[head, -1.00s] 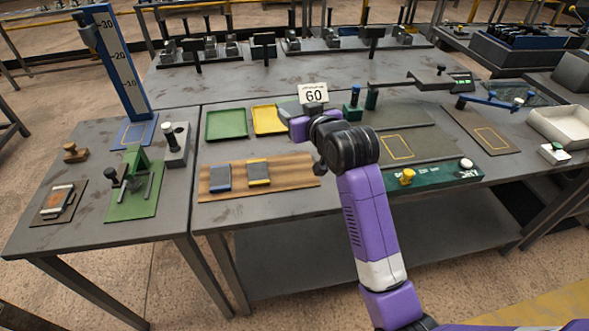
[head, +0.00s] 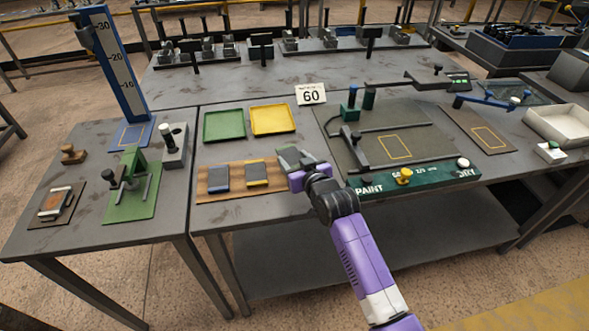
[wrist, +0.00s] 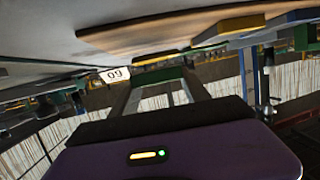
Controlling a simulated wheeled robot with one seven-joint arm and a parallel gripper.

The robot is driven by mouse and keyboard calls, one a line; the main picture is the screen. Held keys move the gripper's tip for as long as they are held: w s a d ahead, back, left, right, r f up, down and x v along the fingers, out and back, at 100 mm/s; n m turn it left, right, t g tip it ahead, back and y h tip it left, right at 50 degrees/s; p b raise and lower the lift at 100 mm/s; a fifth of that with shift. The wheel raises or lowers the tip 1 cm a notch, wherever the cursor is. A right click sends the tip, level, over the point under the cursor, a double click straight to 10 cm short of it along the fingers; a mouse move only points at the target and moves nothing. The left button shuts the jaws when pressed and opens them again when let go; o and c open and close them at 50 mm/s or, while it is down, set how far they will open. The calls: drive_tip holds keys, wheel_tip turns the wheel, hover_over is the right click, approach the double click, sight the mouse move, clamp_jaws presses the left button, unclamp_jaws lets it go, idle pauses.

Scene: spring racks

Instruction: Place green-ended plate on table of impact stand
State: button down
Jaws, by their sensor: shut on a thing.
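My gripper (head: 300,168) is shut on a grey plate (head: 290,156), held beside the right end of the wooden board. In the wrist view a dark green edge (wrist: 158,77) shows between the fingers (wrist: 160,95), seemingly the plate's green end. The impact stand (head: 108,65) is a tall blue column with a number scale at the back left. Its table (head: 131,134), a small flat plate with a blue outline, lies at the column's foot and looks empty.
The wooden board (head: 207,196) carries a blue-ended plate (head: 218,177) and a yellow-ended plate (head: 257,172). Behind it are green (head: 224,125) and yellow (head: 272,120) trays. A grey block with a post (head: 174,148) and a green press (head: 130,180) stand near the impact stand.

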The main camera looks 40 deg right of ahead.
drive_tip(key=shift+f, duration=1.7)
drive_tip(key=shift+f, duration=0.15)
drive_tip(key=c, duration=0.5)
unclamp_jaws()
drive_tip(key=shift+f, duration=0.1)
drive_tip(key=shift+f, duration=0.1)
drive_tip(key=shift+s, duration=0.2)
drive_tip(key=v, duration=0.5)
drive_tip(key=b+v, duration=0.1)
drive_tip(key=v, duration=0.1)
drive_tip(key=shift+s+r, duration=0.2)
drive_tip(key=shift+r, duration=0.25)
